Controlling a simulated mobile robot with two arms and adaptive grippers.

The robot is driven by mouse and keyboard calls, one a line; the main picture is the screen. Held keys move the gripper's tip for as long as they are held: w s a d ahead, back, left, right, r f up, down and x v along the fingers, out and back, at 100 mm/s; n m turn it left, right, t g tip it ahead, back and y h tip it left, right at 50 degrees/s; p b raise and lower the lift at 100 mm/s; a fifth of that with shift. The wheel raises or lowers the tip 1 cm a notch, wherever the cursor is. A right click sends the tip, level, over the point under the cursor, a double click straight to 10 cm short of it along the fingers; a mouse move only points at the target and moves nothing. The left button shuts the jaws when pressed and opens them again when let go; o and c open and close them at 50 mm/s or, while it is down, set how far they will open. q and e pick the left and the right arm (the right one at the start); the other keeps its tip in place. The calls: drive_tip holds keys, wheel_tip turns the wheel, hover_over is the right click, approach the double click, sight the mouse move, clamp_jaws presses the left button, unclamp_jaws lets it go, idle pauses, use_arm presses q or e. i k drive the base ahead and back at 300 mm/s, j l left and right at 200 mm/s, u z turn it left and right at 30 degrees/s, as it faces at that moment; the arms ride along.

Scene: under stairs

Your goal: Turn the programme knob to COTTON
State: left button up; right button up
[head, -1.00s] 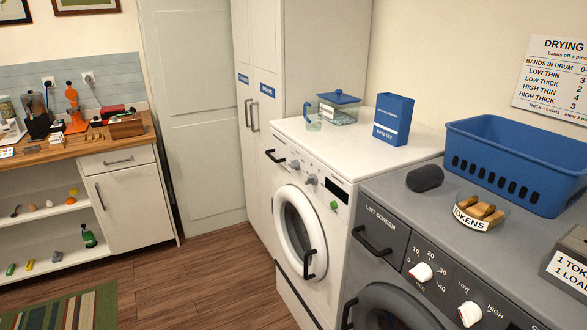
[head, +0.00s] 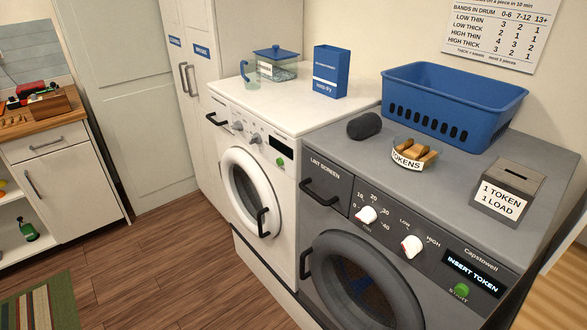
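The white washing machine (head: 270,205) stands in the middle of the head view with its round door (head: 251,193) shut. Its front panel has two grey knobs side by side, a left knob (head: 237,126) and a right knob (head: 256,138). Any lettering around them is too small to read, so I cannot tell which is the programme knob or where it points. A dark display (head: 282,147) and a green button (head: 280,162) sit to their right. Neither of my grippers is in view.
The grey dryer (head: 341,222) stands close on the right, with a blue basket (head: 450,105), a tokens bowl (head: 414,153) and a token box (head: 507,190) on top. A blue carton (head: 329,72) stands on the washer. Wooden floor (head: 165,265) is clear in front.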

sight(237, 126)
drive_tip(key=z, duration=0.3)
drive_tip(key=i+j+z, duration=0.1)
drive_tip(key=j+z, duration=0.95)
drive_tip(key=j, duration=0.2)
drive_tip(key=i, duration=0.05)
